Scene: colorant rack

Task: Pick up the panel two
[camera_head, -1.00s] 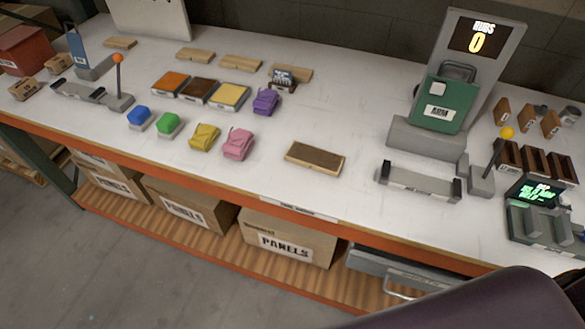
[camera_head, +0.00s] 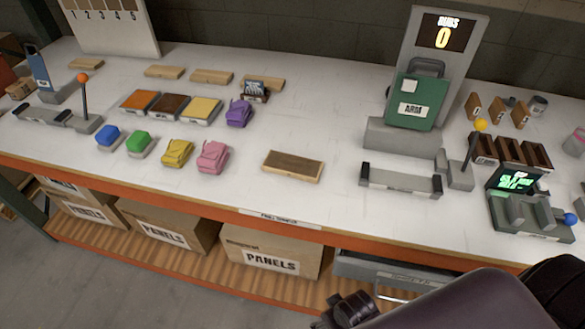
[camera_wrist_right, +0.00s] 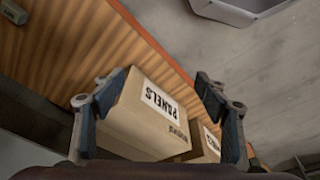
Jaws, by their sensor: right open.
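My right gripper (camera_wrist_right: 160,92) is open and empty in the right wrist view. Its fingers frame a cardboard box labelled PANELS (camera_wrist_right: 130,128) below, apart from it. In the head view, a dark part of my right arm shows at the bottom edge. My left gripper is out of view.
A wooden block rack (camera_head: 510,150) and a green-lit display (camera_head: 513,180) sit at the right. A grey stand with a green ARM plate (camera_head: 409,112) is left of them. A brown tray (camera_head: 292,165) lies mid-bench.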

